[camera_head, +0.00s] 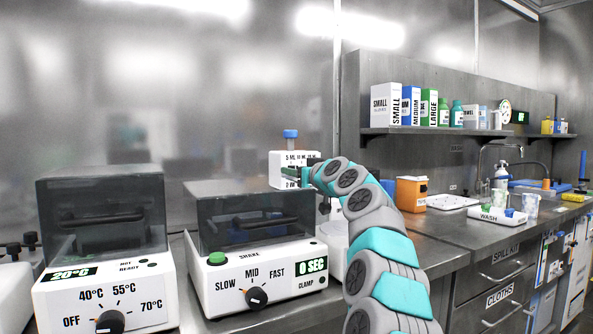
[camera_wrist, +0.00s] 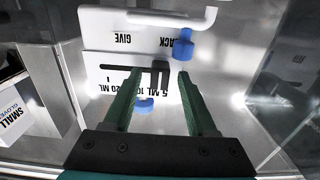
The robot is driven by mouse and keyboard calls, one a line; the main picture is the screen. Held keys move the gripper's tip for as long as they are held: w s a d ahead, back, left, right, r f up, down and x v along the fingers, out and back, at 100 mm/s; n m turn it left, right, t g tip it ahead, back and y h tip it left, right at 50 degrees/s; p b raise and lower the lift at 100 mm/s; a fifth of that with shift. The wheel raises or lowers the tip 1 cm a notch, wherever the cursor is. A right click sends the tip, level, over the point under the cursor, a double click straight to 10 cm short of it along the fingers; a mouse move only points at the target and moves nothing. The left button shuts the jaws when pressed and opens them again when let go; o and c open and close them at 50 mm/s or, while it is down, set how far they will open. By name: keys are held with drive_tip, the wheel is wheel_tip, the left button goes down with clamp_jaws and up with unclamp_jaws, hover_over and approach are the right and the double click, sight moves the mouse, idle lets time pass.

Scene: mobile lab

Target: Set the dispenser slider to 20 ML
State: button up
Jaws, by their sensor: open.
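The dispenser (camera_head: 284,170) is a white box with a blue cap on top, standing at the back of the bench. In the wrist view its white face (camera_wrist: 100,60) shows upside down, with 20 ML at the left and 5 ML at the right. A dark slider (camera_wrist: 160,74) shows between my fingers, towards the 5 ML end; its exact setting is unclear. My gripper (camera_wrist: 159,73) is open, its two green fingers apart on either side of the slider. Whether either finger touches it cannot be told. In the head view my arm partly covers the dispenser.
A shaker (camera_head: 255,245) with a dark lid stands in front of the dispenser, with a heater (camera_head: 105,245) to its left. An orange box (camera_head: 411,193) stands to the right of my arm. A shelf (camera_head: 450,130) of boxes and bottles hangs at the back right.

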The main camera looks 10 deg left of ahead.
drive_tip(key=shift+c, duration=0.3)
clamp_jaws()
idle(1.1)
